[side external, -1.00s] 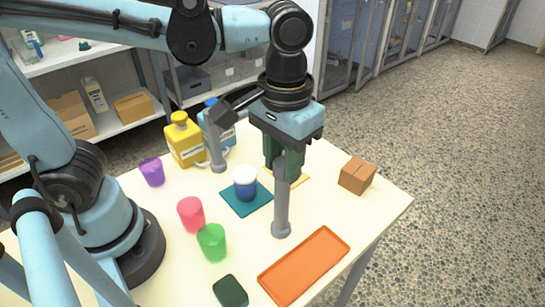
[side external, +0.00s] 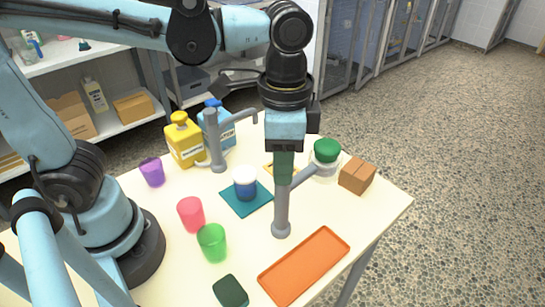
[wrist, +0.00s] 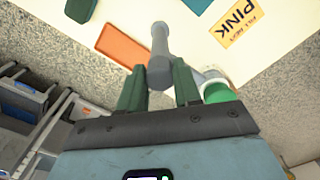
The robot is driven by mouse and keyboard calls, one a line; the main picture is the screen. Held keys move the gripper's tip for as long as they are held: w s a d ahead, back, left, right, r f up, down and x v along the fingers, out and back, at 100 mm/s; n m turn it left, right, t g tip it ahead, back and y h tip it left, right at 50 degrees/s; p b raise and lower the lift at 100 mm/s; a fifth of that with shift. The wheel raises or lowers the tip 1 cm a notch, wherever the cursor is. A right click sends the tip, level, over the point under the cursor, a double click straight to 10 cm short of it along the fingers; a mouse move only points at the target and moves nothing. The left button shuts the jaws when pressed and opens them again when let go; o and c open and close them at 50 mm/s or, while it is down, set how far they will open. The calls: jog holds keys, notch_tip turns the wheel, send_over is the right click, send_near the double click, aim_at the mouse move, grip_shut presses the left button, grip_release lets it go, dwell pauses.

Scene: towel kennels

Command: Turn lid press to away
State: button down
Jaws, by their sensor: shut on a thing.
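The nearer grey post (side external: 281,208), which I take to be the lid press, stands upright on the table. A grey arm runs from its upper part toward the back right, reaching a clear, green-topped piece (side external: 326,153). Whether they are joined is unclear. My gripper (side external: 284,178) is above the post, its green fingers closed at the upper end. In the wrist view the grey post (wrist: 159,45) runs between my fingers (wrist: 160,88), with the green top (wrist: 217,93) to the right. A second grey post (side external: 215,145) with a side arm stands further back.
An orange tray (side external: 304,265) lies in front, and a brown box (side external: 357,175) sits at the right. A blue-and-white cup (side external: 245,184) stands on a teal mat (side external: 236,207). Green (side external: 212,243), pink (side external: 191,214) and purple (side external: 152,171) cups are left. Bottles (side external: 184,140) stand behind.

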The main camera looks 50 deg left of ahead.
jog(key=shift+m, duration=0.4)
jog(key=c, duration=0.8)
grip_release()
notch_tip(320, 180, up, 12)
jog(key=shift+r, duration=0.1)
